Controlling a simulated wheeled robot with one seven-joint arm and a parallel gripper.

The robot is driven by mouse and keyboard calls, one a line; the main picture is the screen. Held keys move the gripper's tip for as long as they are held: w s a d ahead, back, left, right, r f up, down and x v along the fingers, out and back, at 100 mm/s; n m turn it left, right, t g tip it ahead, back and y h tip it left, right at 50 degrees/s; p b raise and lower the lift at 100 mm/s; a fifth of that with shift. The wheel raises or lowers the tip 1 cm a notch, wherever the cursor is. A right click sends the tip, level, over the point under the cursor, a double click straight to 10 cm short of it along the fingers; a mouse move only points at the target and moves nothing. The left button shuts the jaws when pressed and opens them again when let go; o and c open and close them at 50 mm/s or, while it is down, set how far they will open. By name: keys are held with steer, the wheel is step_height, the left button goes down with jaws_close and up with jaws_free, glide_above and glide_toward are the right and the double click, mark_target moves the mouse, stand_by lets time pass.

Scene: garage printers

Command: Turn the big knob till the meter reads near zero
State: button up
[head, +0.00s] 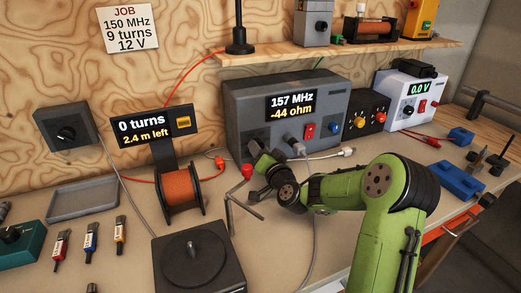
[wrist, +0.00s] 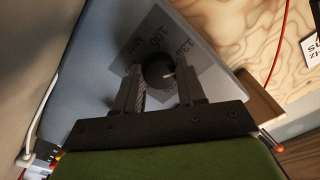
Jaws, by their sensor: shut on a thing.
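The grey meter box (head: 240,108) stands against the wall, and its display (head: 291,106) reads 157 MHz and -44 ohm. My gripper (head: 258,152) reaches the lower left of the box's front. In the wrist view the big dark round knob (wrist: 157,70) with a pale pointer mark sits between the two fingers of my gripper (wrist: 160,82). The fingers are shut on the knob, one on each side. Printed markings, partly covered, surround the knob on the panel (wrist: 105,75). In the head view my gripper mostly hides the knob.
A bent metal crank (head: 240,195) and a wire spool (head: 180,190) stand left of my arm. A job sheet (head: 128,29) reads 150 MHz.

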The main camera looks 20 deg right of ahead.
steer(key=m+p, duration=0.2)
steer(key=m, duration=0.3)
steer(key=shift+m, duration=0.3)
stand_by(0.5)
steer(key=o, duration=1.1)
steer(key=shift+c, duration=0.2)
steer(key=shift+m, duration=0.3)
steer(key=s+b, duration=0.2)
steer(key=s, duration=0.2)
steer(key=s+b, duration=0.2)
steer(key=s, duration=0.3)
steer(key=s+b, duration=0.2)
steer(key=s, duration=0.2)
steer(key=shift+s+f, duration=0.3)
steer(key=shift+s, duration=0.1)
steer(key=shift+s+r+b, duration=0.15)
steer(key=shift+r+b, duration=0.15)
steer(key=shift+s+a+b, duration=0.1)
steer(key=shift+s+b, duration=0.75)
steer(key=shift+b, duration=0.05)
